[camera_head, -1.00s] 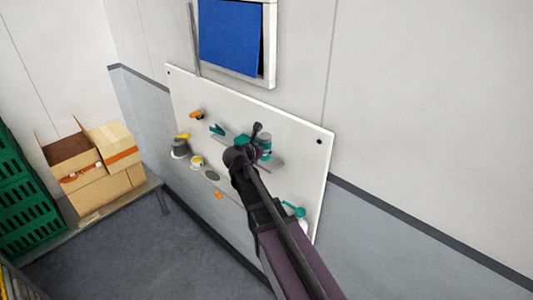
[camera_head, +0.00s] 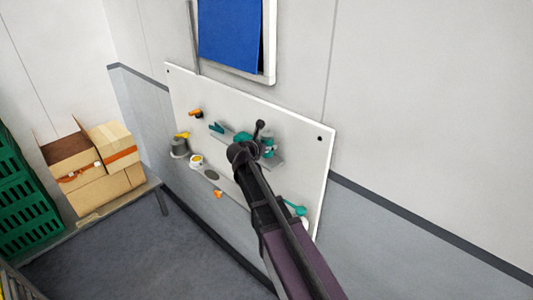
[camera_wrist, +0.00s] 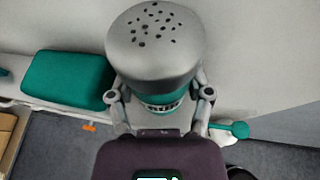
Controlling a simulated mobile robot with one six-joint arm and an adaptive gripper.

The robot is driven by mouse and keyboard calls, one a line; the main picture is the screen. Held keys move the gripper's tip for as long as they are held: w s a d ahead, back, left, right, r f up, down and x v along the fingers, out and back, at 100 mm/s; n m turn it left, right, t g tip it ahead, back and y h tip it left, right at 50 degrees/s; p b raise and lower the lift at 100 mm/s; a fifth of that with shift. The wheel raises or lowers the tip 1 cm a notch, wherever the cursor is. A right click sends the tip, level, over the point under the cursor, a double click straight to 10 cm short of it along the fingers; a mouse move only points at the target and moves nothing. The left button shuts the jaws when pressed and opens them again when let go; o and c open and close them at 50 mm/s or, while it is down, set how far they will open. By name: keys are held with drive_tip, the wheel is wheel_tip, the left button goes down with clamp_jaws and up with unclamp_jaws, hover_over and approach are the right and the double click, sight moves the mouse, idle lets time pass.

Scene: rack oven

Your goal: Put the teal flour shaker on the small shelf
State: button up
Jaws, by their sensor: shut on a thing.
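The teal flour shaker (camera_wrist: 158,102) has a teal body and a domed grey lid with several holes. In the wrist view it stands upright between the fingers of my gripper (camera_wrist: 160,98), which is shut on it. In the head view the shaker (camera_head: 267,143) shows just right of my wrist, in front of the white board and over the right part of the small grey shelf (camera_head: 277,163). My arm hides part of the shelf, and I cannot tell whether the shaker touches it. A teal block (camera_wrist: 68,80) lies left of the shaker on the shelf.
The white wall board (camera_head: 310,165) also bears an orange item (camera_head: 195,113), a grey pot (camera_head: 179,148), a white pot (camera_head: 196,161) and a teal scoop (camera_head: 295,208) low on the right. Cardboard boxes (camera_head: 95,185) and green crates (camera_head: 22,205) stand at left.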

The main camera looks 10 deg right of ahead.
drive_tip(key=shift+f+b, duration=0.6)
drive_tip(key=shift+f, duration=0.3)
drive_tip(key=shift+f, duration=0.15)
drive_tip(key=o, duration=1.3)
drive_tip(key=shift+r, duration=0.2)
drive_tip(key=shift+s+a+r+p, duration=0.3)
drive_tip(key=shift+s+a+p, duration=0.05)
drive_tip(key=shift+s, duration=0.1)
drive_tip(key=p+v, duration=0.4)
drive_tip(key=v, duration=0.6)
drive_tip(key=shift+s+a, duration=0.25)
